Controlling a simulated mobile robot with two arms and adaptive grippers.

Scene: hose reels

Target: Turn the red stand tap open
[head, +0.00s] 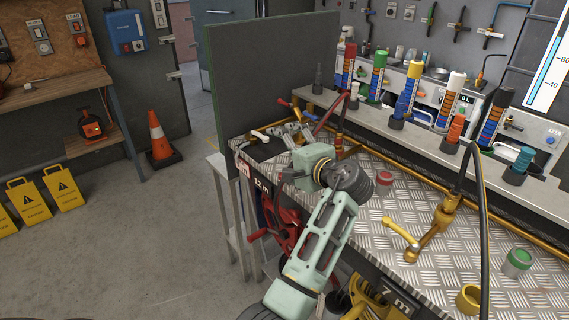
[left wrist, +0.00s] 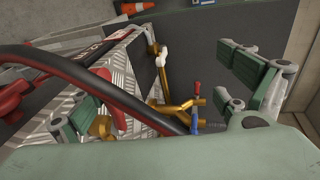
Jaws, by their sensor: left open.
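A brass stand tap (head: 340,142) with a red hose (head: 334,108) stands at the far left end of the metal-plate bench, partly hidden by my left gripper. In the left wrist view are brass pipes (left wrist: 176,107), a red handle (left wrist: 197,88), a blue handle (left wrist: 195,125) and a white handle (left wrist: 162,56). My left gripper (head: 283,152) is open, its fingers apart around this group. It also shows in the left wrist view (left wrist: 165,82). I cannot tell whether it touches a handle.
A yellow-handled brass tap (head: 428,238) with a dark hose stands nearer on the bench (head: 400,192). Red (head: 384,180) and green (head: 518,262) capped pots stand there too. A dark green panel (head: 268,75) rises behind the bench's left end.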

